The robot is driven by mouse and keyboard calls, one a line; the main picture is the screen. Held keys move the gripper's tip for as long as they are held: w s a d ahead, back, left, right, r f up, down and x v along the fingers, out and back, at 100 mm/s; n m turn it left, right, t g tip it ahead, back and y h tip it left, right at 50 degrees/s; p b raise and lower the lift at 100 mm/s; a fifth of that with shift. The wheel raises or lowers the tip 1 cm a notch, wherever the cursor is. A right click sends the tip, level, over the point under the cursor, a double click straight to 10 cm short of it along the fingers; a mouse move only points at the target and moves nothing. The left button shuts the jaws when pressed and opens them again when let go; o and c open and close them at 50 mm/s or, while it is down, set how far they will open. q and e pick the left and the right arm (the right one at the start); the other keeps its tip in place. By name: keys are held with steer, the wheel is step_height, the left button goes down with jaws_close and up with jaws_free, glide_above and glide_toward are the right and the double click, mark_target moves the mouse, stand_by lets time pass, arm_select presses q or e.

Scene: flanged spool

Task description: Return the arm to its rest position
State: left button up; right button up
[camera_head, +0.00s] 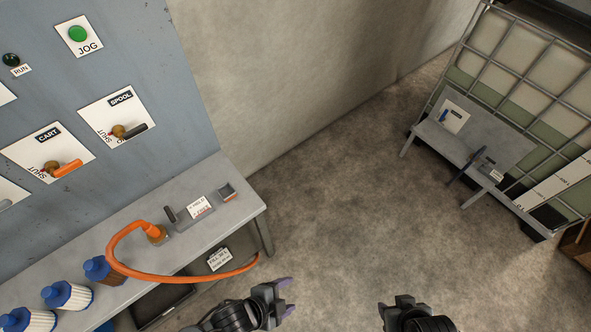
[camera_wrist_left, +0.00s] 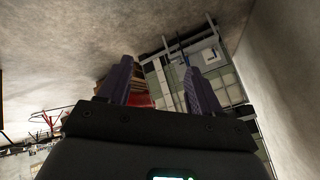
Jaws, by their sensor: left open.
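My left gripper (camera_head: 287,296) is at the bottom middle of the head view, over the floor to the right of the bench. Its two purple-grey fingers are apart with nothing between them. In the left wrist view the same gripper (camera_wrist_left: 158,66) shows both fingers spread, with a caged tank and open floor beyond them. My right gripper (camera_head: 405,312) is at the bottom edge of the head view, right of the left one, also over the floor. Its fingertips are not clear, so I cannot tell whether it is open or shut.
A grey bench (camera_head: 245,207) below a blue panel (camera_head: 150,60) bears several blue-capped filters (camera_head: 70,295). An orange hose (camera_head: 180,276) loops over the bench edge near my left gripper. A caged tank (camera_head: 510,60) and low bench (camera_head: 455,145) stand right. The middle floor is clear.

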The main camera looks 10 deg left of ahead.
arm_select(q)
steer(key=a+r+n+g+y, duration=0.1)
steer(key=a+r+n+y, duration=0.25)
steer(key=a+n, duration=0.45)
steer(key=a+r+n+y, duration=0.35)
steer(key=a+n, duration=0.25)
steer(key=a, duration=0.4)
step_height(320, 180, up, 19)
steer(key=s+n+h+p, duration=0.1)
steer(key=p, duration=1.8)
steer(key=shift+s+d+g, duration=0.15)
steer(key=shift+g, duration=0.15)
steer(key=shift+f, duration=0.1)
